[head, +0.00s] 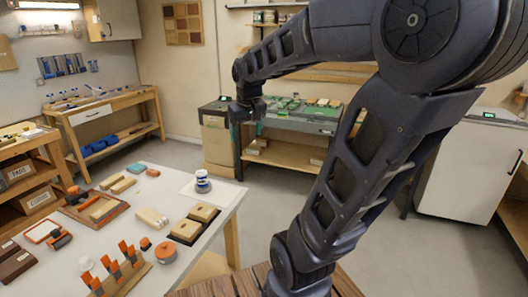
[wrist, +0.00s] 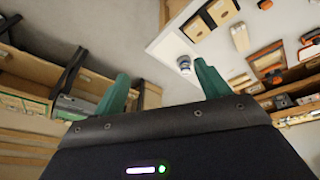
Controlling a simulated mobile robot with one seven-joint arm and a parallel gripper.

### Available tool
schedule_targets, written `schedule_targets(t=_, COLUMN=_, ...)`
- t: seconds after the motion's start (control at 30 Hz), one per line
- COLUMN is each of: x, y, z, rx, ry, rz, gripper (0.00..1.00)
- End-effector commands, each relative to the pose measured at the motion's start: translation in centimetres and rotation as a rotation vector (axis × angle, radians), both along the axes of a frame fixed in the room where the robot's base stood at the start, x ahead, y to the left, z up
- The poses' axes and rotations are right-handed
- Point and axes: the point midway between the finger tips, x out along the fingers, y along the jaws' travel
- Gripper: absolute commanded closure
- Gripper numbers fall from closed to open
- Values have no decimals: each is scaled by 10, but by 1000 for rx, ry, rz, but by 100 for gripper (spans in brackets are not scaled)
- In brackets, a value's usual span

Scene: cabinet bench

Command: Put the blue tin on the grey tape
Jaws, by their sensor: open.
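A small round blue-and-white tin (head: 203,181) stands upright on a white sheet near the far right corner of the white table. It also shows in the wrist view (wrist: 184,64), left of the right finger. Its lower part looks wider, and I cannot tell if the grey tape is under it. No separate grey tape is clearly recognisable. My gripper (head: 248,129) is open and empty, raised beyond the table's right edge, clear of the tin. Its green fingers are spread in the wrist view (wrist: 160,88).
The white table (head: 185,217) also holds wooden blocks (head: 204,212), an orange round container (head: 166,252), an orange-handled tool rack (head: 120,274) and a wooden tray (head: 102,207). The floor between is clear.

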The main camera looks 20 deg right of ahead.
Motion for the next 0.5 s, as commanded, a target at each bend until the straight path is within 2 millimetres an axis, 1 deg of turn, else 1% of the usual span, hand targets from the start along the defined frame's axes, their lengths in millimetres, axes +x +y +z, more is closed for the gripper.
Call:
schedule_targets(t=0.03, x=-17, y=-3, z=0, rx=8, ry=-14, rz=-18, gripper=25)
schedule_targets(t=0.1, x=-36, y=-5, z=-2, rx=21, ry=-30, rz=-46, gripper=25)
schedule_targets(t=0.2, x=-63, y=-9, z=-6, rx=41, ry=-50, rz=-82, gripper=25)
schedule_targets(t=0.3, x=-85, y=-12, z=-12, rx=58, ry=-67, rz=-112, gripper=25)
schedule_targets(t=0.4, x=-101, y=-13, z=-17, rx=71, ry=-80, rz=-136, gripper=25)
schedule_targets(t=0.5, x=-111, y=-14, z=-21, rx=80, ry=-87, rz=-149, gripper=25)
